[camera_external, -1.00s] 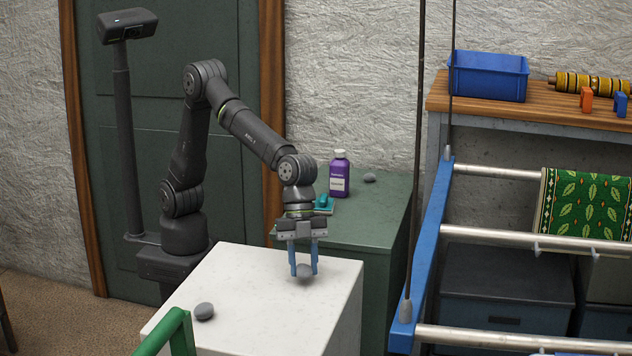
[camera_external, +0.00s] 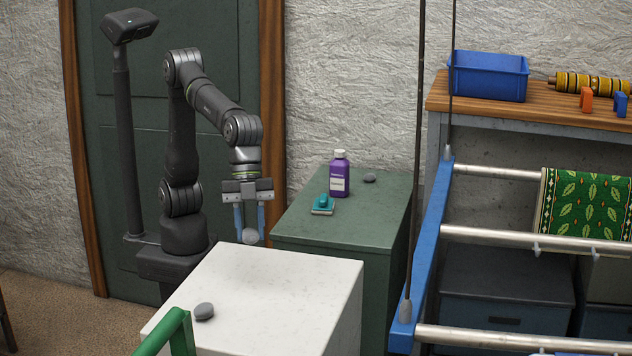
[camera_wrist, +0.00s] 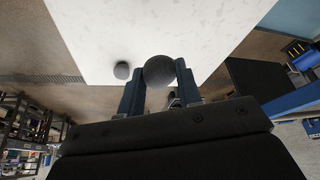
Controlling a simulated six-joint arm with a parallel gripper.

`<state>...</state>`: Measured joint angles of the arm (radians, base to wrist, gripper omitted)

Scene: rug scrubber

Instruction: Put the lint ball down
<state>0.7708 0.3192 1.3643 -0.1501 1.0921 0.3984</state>
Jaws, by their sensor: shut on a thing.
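A grey lint ball (camera_external: 250,237) is held between the blue fingers of my gripper (camera_external: 250,225), above the far edge of the white-topped block (camera_external: 285,290). In the wrist view the held ball (camera_wrist: 159,71) sits between the two fingertips of my gripper (camera_wrist: 160,80). A second grey lint ball (camera_external: 204,311) rests on the white top near its left front corner. It also shows in the wrist view (camera_wrist: 122,70), left of the held one. A third grey lump (camera_external: 369,178) lies on the green cabinet.
The green cabinet (camera_external: 300,228) carries a purple bottle (camera_external: 339,176) and a teal brush (camera_external: 322,205). A green rail (camera_external: 168,332) stands at the block's front left. A blue-and-metal rack (camera_external: 430,250) with a green rug (camera_external: 585,212) is at right. Most of the white top is clear.

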